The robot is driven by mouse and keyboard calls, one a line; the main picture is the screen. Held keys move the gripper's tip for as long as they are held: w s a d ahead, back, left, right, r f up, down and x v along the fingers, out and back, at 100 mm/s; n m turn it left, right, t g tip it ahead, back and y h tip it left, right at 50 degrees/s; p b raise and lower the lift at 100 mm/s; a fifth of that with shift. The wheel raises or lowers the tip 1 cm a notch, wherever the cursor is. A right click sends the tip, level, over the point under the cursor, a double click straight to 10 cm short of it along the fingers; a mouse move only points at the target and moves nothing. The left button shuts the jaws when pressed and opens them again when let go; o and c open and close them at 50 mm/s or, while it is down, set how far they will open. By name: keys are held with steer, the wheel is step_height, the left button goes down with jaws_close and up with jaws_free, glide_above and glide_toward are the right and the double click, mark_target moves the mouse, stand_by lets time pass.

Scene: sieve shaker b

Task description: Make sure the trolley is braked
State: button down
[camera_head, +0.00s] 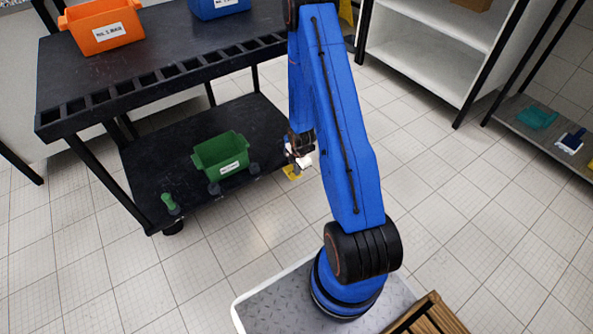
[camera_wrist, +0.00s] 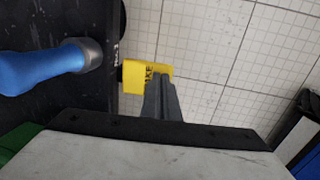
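The black trolley (camera_head: 270,118) stands at the left in the head view, its lower shelf (camera_head: 160,150) near the floor. A yellow brake pedal (camera_head: 292,173) sticks out at the shelf's right end. It also shows in the wrist view (camera_wrist: 146,77), with black lettering partly covered by my fingers. Whether it is up or pressed down I cannot tell. My gripper (camera_head: 302,161) is low beside that end. In the wrist view its grey fingers (camera_wrist: 158,85) are together, with nothing seen between them. Their tips overlap the pedal in the picture; contact is unclear.
A green bin (camera_head: 222,154) sits on the lower shelf; an orange bin (camera_head: 103,27) and blue bin (camera_head: 215,6) are on top. A blue handle-like object (camera_wrist: 45,68) is left of the pedal in the wrist view. White shelving (camera_head: 430,50) stands behind.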

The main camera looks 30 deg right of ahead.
steer(key=shift+s+a+f+t, duration=0.3)
steer(key=shift+a+t, duration=0.05)
steer(key=shift+t, duration=0.25)
steer(key=shift+s+f, duration=0.4)
steer(key=shift+f, duration=0.2)
steer(key=shift+s+f, duration=0.25)
steer(key=shift+f, duration=0.35)
steer(key=shift+s+f, duration=0.2)
steer(key=shift+f, duration=0.5)
